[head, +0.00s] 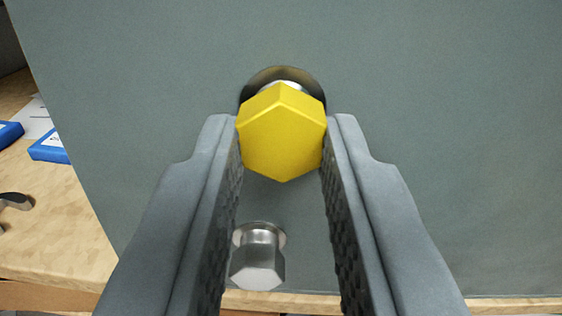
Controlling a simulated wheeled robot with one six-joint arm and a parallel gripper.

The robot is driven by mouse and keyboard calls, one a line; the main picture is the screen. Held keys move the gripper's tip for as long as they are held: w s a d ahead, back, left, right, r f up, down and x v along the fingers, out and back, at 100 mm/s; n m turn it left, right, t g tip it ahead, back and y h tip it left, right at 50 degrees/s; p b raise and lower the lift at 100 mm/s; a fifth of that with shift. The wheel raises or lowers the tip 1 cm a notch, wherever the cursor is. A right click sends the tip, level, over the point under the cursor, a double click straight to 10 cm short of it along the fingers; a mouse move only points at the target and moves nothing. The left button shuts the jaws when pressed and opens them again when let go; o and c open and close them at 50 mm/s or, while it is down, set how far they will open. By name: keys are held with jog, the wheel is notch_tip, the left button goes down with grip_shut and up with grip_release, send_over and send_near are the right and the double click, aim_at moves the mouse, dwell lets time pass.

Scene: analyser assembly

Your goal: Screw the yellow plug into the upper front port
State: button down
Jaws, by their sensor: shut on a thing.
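The yellow plug (282,135) has a hexagonal head that faces the camera, and it sits between the fingertips of my gripper (282,150). My gripper is shut on its head from left and right. Behind the plug, the upper front port (262,77) shows as a dark round opening with a brassy rim in the grey-green panel (440,120). A bit of bright metal shows between the plug's head and the port. The head hides most of the port, so I cannot tell how deep the plug sits.
A silver hexagonal plug (258,262) sticks out of the panel below, between my fingers in the picture. At the left, the wooden table (60,225) holds blue boxes (49,147), white paper (33,118) and a metal tool (15,201) cut by the edge.

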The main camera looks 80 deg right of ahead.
jog(key=m, duration=0.5)
jog(key=c, duration=1.2)
grip_release()
jog(key=v, duration=0.7)
